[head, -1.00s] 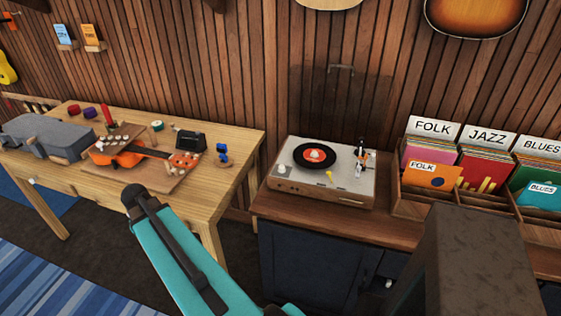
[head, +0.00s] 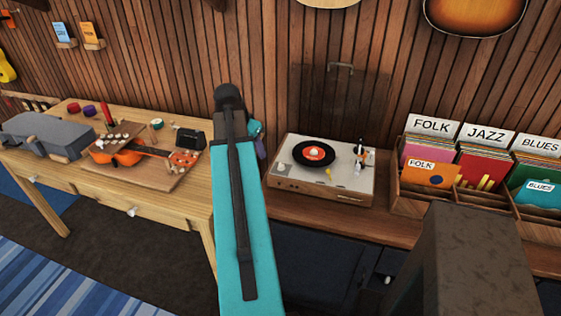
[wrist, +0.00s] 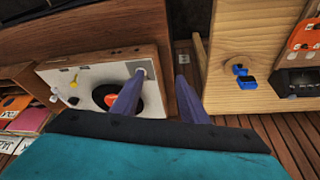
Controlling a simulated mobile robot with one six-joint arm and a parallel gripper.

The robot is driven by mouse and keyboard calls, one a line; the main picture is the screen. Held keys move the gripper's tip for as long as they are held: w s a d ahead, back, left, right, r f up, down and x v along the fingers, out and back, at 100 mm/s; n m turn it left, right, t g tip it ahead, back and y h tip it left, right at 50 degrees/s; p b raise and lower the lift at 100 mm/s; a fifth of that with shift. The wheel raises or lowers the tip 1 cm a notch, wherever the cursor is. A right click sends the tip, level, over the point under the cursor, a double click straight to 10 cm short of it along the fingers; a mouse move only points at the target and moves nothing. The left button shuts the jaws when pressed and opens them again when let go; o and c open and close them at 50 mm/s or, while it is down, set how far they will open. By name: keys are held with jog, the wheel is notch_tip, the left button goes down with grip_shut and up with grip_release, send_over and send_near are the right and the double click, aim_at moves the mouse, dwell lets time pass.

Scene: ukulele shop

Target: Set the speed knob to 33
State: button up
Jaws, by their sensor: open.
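The turntable (head: 283,182), with a light top and wooden sides, stands on the cabinet in the head view; it also shows in the wrist view (wrist: 65,74). A black record (head: 298,152) with an orange label lies on it. A small pale round knob (head: 282,166) is at its front left corner; in the wrist view the knob (wrist: 141,72) is by the left fingertip. I cannot read any speed marks. My gripper (wrist: 161,78) is open and empty, its purple fingers over the turntable's edge and the gap beside it. My arm mostly hides it in the head view.
A yellow piece (head: 328,171) and the tonearm (head: 360,158) are on the turntable's right side. Record bins (head: 398,200) stand to the right. The workbench (head: 165,205) at left holds an orange ukulele (head: 120,158) and tools. A gap separates bench and cabinet.

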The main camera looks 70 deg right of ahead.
aim_at(281, 164)
jog(key=s+d+r+m, duration=0.1)
jog(key=s+d+r, duration=0.1)
jog(key=s, duration=0.3)
jog(key=shift+d+r+m+g, duration=0.3)
jog(key=shift+r, duration=0.25)
jog(key=shift+f, duration=0.1)
jog(key=shift+p+x, duration=1.8)
jog(key=shift+x, duration=5)
jog(key=shift+w+d, duration=0.15)
